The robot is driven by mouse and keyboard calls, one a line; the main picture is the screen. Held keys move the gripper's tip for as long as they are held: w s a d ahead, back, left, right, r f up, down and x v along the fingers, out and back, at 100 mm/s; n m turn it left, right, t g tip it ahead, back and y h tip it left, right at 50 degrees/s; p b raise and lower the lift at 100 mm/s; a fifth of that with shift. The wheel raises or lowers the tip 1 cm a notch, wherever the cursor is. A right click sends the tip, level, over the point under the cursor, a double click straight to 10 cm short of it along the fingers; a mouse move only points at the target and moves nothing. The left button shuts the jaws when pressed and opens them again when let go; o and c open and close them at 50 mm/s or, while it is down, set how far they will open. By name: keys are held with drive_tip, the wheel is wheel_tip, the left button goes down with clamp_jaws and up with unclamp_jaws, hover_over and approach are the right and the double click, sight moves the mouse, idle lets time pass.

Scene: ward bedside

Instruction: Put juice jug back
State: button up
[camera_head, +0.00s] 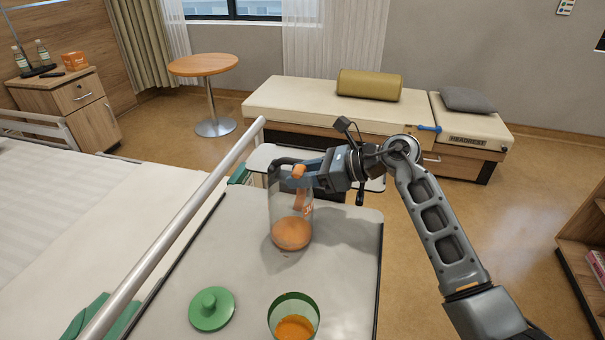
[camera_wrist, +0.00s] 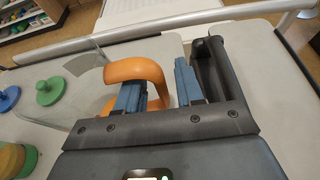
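The juice jug (camera_head: 290,222) is clear, with orange juice in its bottom and an orange handle (camera_head: 299,192). It stands upright on the grey overbed table (camera_head: 215,260), near its far end. My gripper (camera_head: 301,178) is at the jug's handle, reaching in from the right. In the wrist view the orange handle (camera_wrist: 140,70) lies between the fingers of my gripper (camera_wrist: 160,90), with a gap to the right finger. The gripper looks open around it. Part of the jug's top is hidden behind the gripper.
A green cup (camera_head: 293,306) with orange juice and a green knobbed lid (camera_head: 212,309) are on the near part of the table. A bed rail (camera_head: 180,232) runs along the left. A round side table (camera_head: 203,66) and a bench (camera_head: 300,108) stand beyond.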

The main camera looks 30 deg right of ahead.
drive_tip(key=shift+o, duration=0.7)
drive_tip(key=v, duration=0.7)
drive_tip(key=shift+s+d+b, duration=0.3)
drive_tip(key=shift+b, duration=0.1)
